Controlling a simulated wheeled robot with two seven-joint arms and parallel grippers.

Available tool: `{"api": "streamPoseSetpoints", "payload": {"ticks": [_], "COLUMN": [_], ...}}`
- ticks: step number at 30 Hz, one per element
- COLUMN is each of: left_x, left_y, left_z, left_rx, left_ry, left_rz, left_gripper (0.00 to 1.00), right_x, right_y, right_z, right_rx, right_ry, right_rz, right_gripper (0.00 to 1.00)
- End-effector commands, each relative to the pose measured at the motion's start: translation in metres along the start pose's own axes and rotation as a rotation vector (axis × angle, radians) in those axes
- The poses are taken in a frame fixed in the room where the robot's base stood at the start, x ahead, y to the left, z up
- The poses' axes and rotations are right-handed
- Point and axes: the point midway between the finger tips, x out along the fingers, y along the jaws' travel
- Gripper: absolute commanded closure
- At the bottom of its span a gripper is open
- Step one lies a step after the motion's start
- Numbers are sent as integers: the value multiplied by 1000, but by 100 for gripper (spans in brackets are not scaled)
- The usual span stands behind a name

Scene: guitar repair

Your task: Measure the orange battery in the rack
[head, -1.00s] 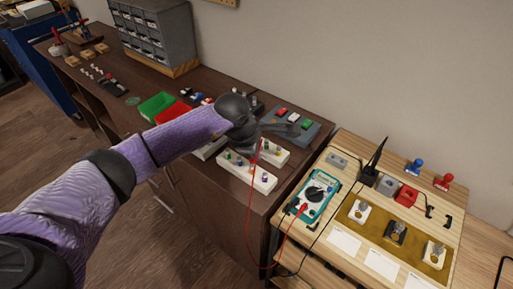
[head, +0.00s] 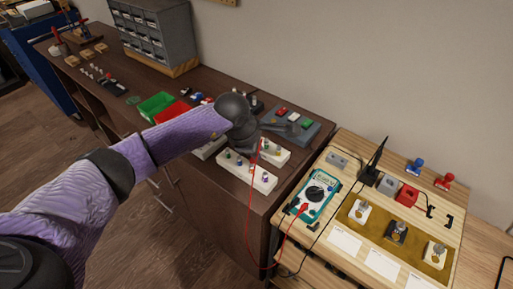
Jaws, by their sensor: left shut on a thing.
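My left gripper (head: 256,143) is over the battery racks on the dark bench, mostly hidden behind its own dark wrist. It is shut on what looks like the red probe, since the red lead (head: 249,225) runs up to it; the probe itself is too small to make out. A white rack (head: 247,172) with several small coloured batteries lies just below the gripper, and a second white rack (head: 275,153) lies behind it. I cannot tell which battery is orange. The teal multimeter (head: 317,194) lies on the light wooden table, its display too small to read. My right gripper is out of view.
A grey box with coloured buttons (head: 296,124) stands behind the racks. Green (head: 156,104) and red (head: 173,116) bins stand left of the wrist. A yellow mat (head: 432,262) with several small parts lies right of the multimeter. A drawer cabinet (head: 152,35) stands at the back.

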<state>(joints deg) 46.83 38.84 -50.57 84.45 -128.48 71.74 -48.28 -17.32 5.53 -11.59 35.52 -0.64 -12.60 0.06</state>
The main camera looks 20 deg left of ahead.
Motion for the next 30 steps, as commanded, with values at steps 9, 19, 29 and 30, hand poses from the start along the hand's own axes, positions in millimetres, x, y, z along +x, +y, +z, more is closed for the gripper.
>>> {"api": "streamPoseSetpoints", "payload": {"ticks": [9, 19, 29, 30], "left_x": [4, 8, 8, 9], "left_y": [-1, -3, -3, -3], "left_z": [-1, -2, -2, -2], "left_rx": [0, 0, 0, 0], "left_ry": [0, 0, 0, 1], "left_rz": [0, 0, 0, 0], "left_gripper": [100, 100, 100, 100], "right_x": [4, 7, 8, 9], "right_y": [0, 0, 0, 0], "right_z": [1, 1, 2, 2], "right_rx": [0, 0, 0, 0], "right_ry": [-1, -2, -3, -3], "right_rz": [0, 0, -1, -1], "right_gripper": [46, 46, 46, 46]}}
